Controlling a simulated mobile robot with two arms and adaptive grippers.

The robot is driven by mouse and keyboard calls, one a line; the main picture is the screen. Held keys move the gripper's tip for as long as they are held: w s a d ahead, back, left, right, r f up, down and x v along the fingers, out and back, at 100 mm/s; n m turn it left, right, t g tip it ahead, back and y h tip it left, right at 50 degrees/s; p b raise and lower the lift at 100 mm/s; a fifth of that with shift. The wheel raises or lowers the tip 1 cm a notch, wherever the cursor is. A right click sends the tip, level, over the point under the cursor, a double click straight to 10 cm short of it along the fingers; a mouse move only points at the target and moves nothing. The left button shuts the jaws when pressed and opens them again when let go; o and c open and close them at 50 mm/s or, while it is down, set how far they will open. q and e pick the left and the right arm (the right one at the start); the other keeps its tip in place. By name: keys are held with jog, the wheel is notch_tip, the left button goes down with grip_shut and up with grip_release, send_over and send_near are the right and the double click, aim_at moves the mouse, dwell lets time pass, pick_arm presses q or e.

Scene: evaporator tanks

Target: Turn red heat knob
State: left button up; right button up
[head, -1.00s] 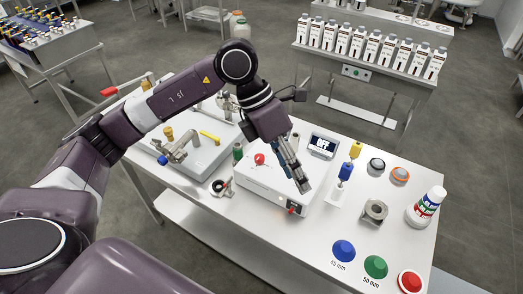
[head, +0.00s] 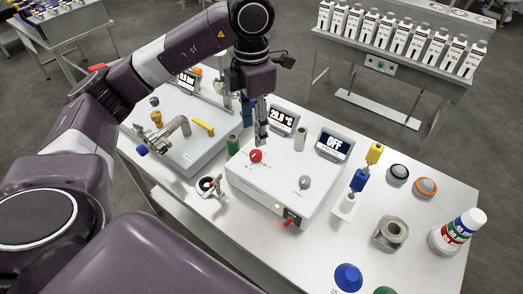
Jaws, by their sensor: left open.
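The red heat knob (head: 256,156) sits on the top face of a white control box (head: 270,195), towards its back left. My left gripper (head: 261,141) points down just behind and above the red knob and looks apart from it. Its jaws are open with nothing seen between them. A grey knob (head: 304,183) is on the same box, to the right. A small display reading "OFF" (head: 334,146) and another reading about 20.0 °C (head: 283,120) stand behind the box. My right gripper is not in view.
A red switch (head: 289,222) is on the box's front. A green cylinder (head: 233,144) and a metal valve assembly (head: 172,133) stand to the left. Yellow and blue connectors (head: 366,168), round caps (head: 398,173) and a striped bottle (head: 457,232) are to the right.

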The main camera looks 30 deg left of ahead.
aim_at(256, 153)
pick_arm(q)
jog(key=shift+w+f, duration=0.35)
jog(key=shift+f, duration=0.25)
jog(key=shift+w+f, duration=0.25)
jog(key=f+p, duration=0.1)
jog(key=f, duration=0.5)
jog(key=shift+s+f+p, duration=0.2)
jog(key=shift+p, duration=0.15)
jog(key=shift+w+f, duration=0.1)
jog(key=shift+f, duration=0.3)
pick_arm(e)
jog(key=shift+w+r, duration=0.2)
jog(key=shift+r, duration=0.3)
pick_arm(q)
grip_shut()
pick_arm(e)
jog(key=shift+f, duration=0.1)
